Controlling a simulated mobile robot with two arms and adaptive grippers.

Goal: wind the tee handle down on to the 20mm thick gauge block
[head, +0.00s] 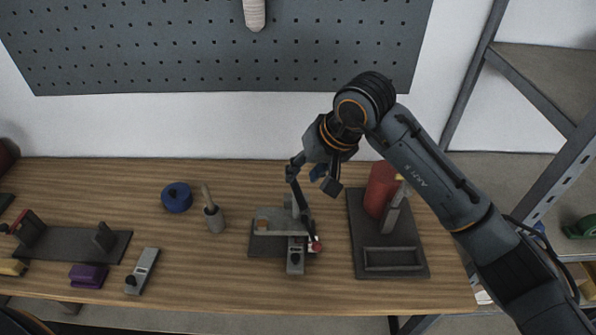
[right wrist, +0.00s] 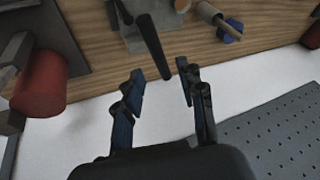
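A small grey fixture (head: 268,215) stands on a dark base plate mid-bench. A small orange-brown block (head: 262,225) sits at its left; I cannot tell whether it is the gauge block. A long dark bar, seemingly the tee handle (head: 302,205), slopes from my right gripper (head: 312,178) down towards the fixture, with a red knob (head: 315,245) near its lower end. In the right wrist view the dark bar (right wrist: 153,42) ends near the gap between the fingertips (right wrist: 162,78). The fingers stand apart, not visibly touching it. My left gripper is not in view.
Right of the fixture, a red cylinder (head: 381,188) stands on a dark plate (head: 393,245). To the left are a grey pot with a stick (head: 214,220), a blue roll (head: 176,197), a grey block with a knob (head: 143,270) and a purple block (head: 88,275). A pegboard (head: 220,50) hangs behind.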

